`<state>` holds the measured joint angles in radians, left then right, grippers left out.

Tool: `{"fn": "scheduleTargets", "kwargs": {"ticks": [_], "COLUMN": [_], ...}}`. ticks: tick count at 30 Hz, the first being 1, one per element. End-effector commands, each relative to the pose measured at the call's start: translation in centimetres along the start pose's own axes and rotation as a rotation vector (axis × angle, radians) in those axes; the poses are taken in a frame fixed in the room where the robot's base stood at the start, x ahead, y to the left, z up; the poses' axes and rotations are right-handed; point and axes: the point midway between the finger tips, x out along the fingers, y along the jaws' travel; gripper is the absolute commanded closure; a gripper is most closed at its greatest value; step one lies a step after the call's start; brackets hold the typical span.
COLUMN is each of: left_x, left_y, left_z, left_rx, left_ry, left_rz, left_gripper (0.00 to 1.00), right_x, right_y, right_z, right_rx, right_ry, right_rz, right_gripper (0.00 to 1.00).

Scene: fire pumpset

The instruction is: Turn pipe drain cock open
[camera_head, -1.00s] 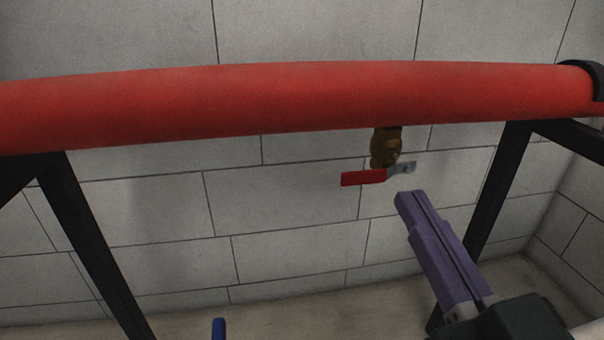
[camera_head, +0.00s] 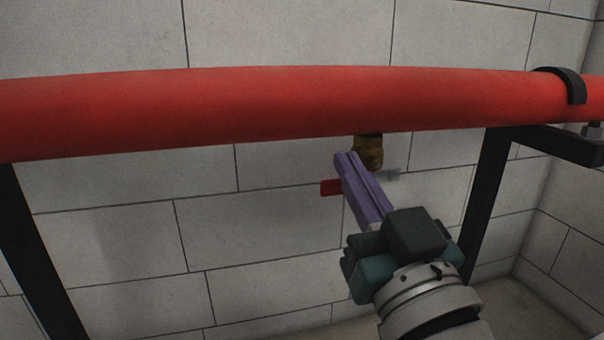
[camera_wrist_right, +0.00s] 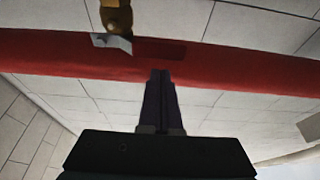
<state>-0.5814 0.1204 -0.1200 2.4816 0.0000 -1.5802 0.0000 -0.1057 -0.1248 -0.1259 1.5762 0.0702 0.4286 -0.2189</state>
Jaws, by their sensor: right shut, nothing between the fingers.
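The pipe drain cock is a brass valve (camera_head: 368,150) hanging under the red pipe (camera_head: 250,110). Its lever has a red grip (camera_head: 330,187) to the left and a bare metal end (camera_head: 390,175) to the right, lying roughly along the pipe. My right gripper (camera_head: 346,157) is shut and empty, its purple fingers in front of the lever and hiding its middle. In the right wrist view, the closed fingertips (camera_wrist_right: 160,76) point toward the red grip (camera_wrist_right: 162,49), with the brass valve (camera_wrist_right: 117,18) at upper left. I cannot tell whether they touch. My left gripper is out of view.
Black support legs (camera_head: 487,190) stand under the pipe at both sides. A black clamp (camera_head: 570,84) circles the pipe at right. A pale block wall (camera_head: 250,250) stands behind. The space below the pipe at left is clear.

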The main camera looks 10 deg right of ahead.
Motion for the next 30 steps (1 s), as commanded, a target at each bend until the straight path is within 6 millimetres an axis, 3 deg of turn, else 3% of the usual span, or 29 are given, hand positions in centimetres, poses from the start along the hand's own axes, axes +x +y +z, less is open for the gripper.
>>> {"fn": "scheduleTargets", "kwargs": {"ticks": [3, 30], "left_x": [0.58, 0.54], "left_y": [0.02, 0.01], "left_z": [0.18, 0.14], "left_rx": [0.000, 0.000], "left_ry": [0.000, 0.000], "left_rz": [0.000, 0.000], "left_gripper": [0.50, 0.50], "right_x": [-0.29, -0.51], "right_y": [0.00, -0.11], "right_z": [0.82, 1.38], "right_rx": [0.000, -0.074], "right_ry": [0.001, 0.001], "right_rz": [0.000, -0.027], "right_gripper": [1.00, 1.00]}}
